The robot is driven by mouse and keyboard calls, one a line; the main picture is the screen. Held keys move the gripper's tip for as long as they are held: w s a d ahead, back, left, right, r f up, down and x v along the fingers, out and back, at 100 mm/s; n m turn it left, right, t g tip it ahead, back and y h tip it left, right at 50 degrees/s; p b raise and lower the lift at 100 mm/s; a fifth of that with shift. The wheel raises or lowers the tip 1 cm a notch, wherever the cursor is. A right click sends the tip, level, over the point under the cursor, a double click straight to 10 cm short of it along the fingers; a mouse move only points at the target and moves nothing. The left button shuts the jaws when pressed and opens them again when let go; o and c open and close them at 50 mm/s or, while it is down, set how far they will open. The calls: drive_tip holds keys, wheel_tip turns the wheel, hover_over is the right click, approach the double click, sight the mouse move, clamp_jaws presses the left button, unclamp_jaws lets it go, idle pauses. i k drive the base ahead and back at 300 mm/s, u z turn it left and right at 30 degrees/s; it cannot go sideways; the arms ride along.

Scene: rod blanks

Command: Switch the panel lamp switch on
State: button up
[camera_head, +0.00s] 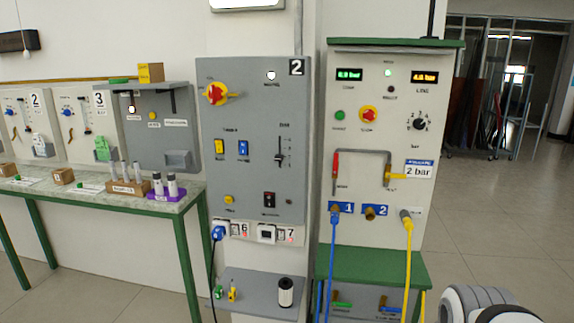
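A grey panel marked 2 (230,130) hangs on the wall in the middle of the view. A round white lamp (271,75) sits near the panel's top right. I cannot tell for sure which control is the panel lamp switch, nor the rocker's position. My gripper is not in view; a rounded white and grey part at the bottom right seems to be my arm.
The panel also has a red-yellow rotary knob (216,93), yellow (219,146) and blue (243,150) switches and a slider (280,152). A grey shelf (262,290) juts out below. A pressure stand (378,180) with hoses is right; a workbench (100,197) is left.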

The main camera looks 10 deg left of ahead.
sight(243, 145)
drive_tip(key=k, duration=0.65)
drive_tip(key=i, duration=1.4)
drive_tip(key=u, duration=0.65)
